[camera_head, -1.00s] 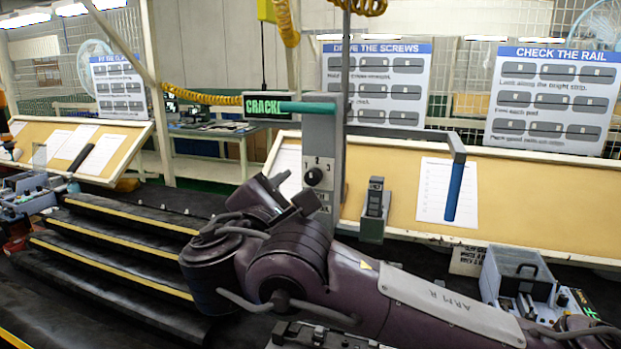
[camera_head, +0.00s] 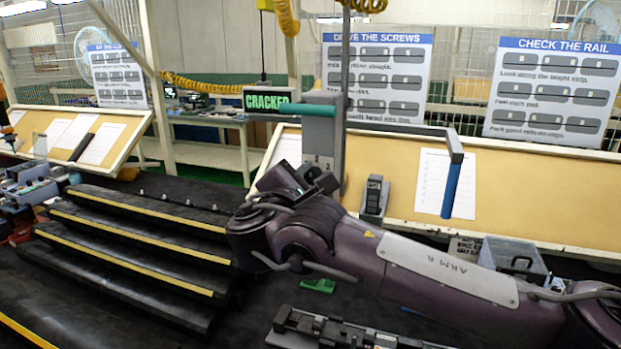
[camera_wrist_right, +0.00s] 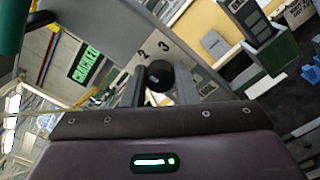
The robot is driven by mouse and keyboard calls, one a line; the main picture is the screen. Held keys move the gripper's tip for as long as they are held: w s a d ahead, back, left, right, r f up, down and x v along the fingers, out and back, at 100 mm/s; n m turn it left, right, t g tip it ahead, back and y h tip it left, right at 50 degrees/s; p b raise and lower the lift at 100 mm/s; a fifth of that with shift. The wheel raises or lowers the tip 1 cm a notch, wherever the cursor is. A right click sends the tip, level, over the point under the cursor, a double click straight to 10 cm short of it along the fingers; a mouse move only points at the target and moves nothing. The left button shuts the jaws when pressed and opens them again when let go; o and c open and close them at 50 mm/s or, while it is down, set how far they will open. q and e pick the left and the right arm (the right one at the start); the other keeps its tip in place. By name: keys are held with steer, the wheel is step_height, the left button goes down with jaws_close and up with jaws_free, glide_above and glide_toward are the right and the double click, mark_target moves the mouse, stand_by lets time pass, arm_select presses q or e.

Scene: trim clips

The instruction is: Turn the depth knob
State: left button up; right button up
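The depth knob (camera_wrist_right: 160,75) is a round black dial on a grey post, with the numerals 2 and 3 printed beside it in the right wrist view. My right gripper (camera_wrist_right: 161,80) points at it, with its two fingers apart, one on each side of the knob. I cannot tell whether the fingers touch it. In the head view my right gripper (camera_head: 312,178) is in front of the grey post (camera_head: 323,135) and hides the knob. My left gripper is not in view.
A green "CRACKED" sign (camera_head: 268,100) hangs beside the post's teal bar (camera_head: 308,110). A grey arm with a blue rod (camera_head: 451,190) extends right. A small grey holder (camera_head: 374,200) stands right of the gripper. Black yellow-edged steps (camera_head: 130,240) lie left.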

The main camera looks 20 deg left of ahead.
steer(key=c, duration=0.4)
steer(key=shift+f, duration=0.1)
steer(key=shift+n+b, duration=0.9)
steer(key=shift+b, duration=0.05)
steer(key=n+b, duration=0.1)
steer(key=n, duration=0.1)
steer(key=shift+n+b, duration=0.3)
steer(key=shift+b, duration=0.05)
steer(key=n+b, duration=0.1)
steer(key=n, duration=0.2)
steer(key=shift+n, duration=0.3)
steer(key=shift+n+b, duration=0.6)
steer(key=shift+n, duration=1.4)
